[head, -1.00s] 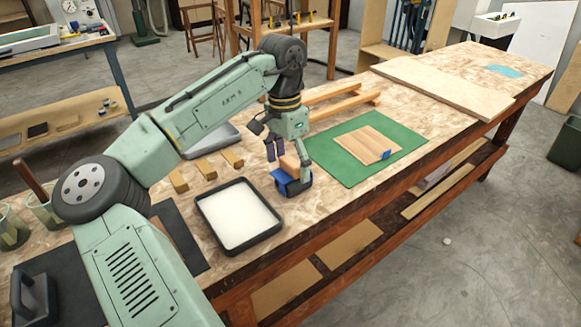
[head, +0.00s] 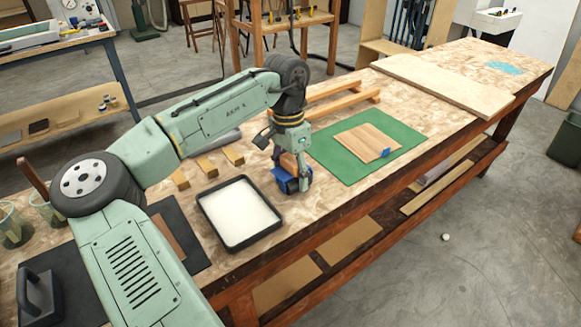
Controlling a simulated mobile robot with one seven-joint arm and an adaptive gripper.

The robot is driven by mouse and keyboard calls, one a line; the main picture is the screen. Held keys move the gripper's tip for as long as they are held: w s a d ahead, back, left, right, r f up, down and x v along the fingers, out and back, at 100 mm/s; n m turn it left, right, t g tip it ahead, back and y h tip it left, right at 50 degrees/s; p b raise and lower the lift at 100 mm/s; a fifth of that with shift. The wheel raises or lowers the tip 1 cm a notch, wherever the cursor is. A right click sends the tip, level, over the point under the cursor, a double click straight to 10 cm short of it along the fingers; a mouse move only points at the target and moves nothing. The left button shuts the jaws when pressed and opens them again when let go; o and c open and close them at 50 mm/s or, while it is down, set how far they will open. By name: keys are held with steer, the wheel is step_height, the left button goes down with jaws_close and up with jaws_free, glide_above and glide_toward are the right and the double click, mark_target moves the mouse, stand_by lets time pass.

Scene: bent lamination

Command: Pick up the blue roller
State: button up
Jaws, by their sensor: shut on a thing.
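The blue roller (head: 282,181) is on the workbench, just right of the white-filled tray and left of the green mat. Only part of its blue body shows, as my gripper (head: 291,175) covers the rest. My gripper points down over the roller and is shut on it. I cannot tell whether the roller still touches the bench or its dark stand.
A black-rimmed tray (head: 252,240) with white contents lies close to the left. A green mat (head: 408,130) bears a thin wooden board (head: 365,143). Several small wooden blocks (head: 207,167) and long wooden bars (head: 345,97) lie behind. A large board (head: 440,85) lies farther right.

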mark_target(293, 159)
steer(key=c, duration=0.6)
steer(key=shift+r+b, duration=0.3)
steer(key=shift+r, duration=0.2)
step_height(293, 159, up, 2)
steer(key=shift+r+b, duration=0.1)
steer(key=shift+b, duration=0.3)
steer(key=s+d+r+b, duration=0.1)
steer(key=s+b, duration=0.1)
steer(key=s, duration=0.6)
steer(key=s+d+b, duration=0.1)
steer(key=s+d, duration=0.1)
steer(key=s, duration=0.5)
steer(key=shift+s+d+r+b, duration=0.15)
steer(key=shift+s+r+b, duration=0.2)
steer(key=shift+r, duration=0.05)
